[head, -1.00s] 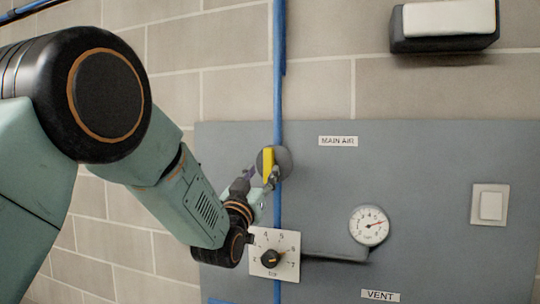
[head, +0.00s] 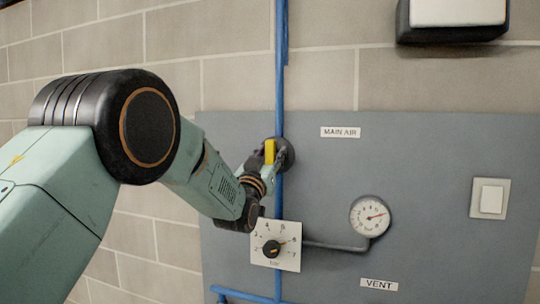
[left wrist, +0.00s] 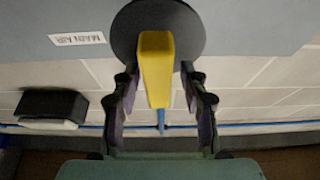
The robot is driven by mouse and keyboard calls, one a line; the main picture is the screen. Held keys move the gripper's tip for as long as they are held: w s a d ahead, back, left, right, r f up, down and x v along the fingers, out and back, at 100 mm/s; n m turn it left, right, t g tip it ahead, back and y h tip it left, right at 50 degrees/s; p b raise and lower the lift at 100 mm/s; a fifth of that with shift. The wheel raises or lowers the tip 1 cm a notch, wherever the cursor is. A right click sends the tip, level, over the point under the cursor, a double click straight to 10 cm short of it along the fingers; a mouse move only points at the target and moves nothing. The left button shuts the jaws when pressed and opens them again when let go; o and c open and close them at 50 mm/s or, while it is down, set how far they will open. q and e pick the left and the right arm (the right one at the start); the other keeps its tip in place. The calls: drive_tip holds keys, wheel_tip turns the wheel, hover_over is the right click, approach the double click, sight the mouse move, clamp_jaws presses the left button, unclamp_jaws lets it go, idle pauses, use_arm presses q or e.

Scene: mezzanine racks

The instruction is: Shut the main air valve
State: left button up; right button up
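The main air valve has a yellow handle (head: 270,151) on a dark round body (head: 286,154), set on the blue pipe left of the MAIN AIR label (head: 341,132). The handle stands upright, in line with the pipe. In the left wrist view the yellow handle (left wrist: 156,68) points toward me from the dark disc (left wrist: 193,27). My left gripper (head: 268,165) is at the valve. In the left wrist view my left gripper's fingers (left wrist: 159,82) are open, one on each side of the handle, with narrow gaps showing. My right gripper is not in view.
A regulator knob on a white numbered plate (head: 287,260) sits just below the gripper. A gauge (head: 369,216), a VENT label (head: 379,284) and a white switch (head: 489,198) are on the grey panel (head: 420,160). A dark-and-white box (head: 457,12) is above.

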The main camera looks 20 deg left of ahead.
use_arm(q)
drive_tip(key=shift+w, duration=0.1)
drive_tip(key=shift+c, duration=1.3)
drive_tip(key=shift+d, duration=0.15)
drive_tip(key=c, duration=0.3)
clamp_jaws()
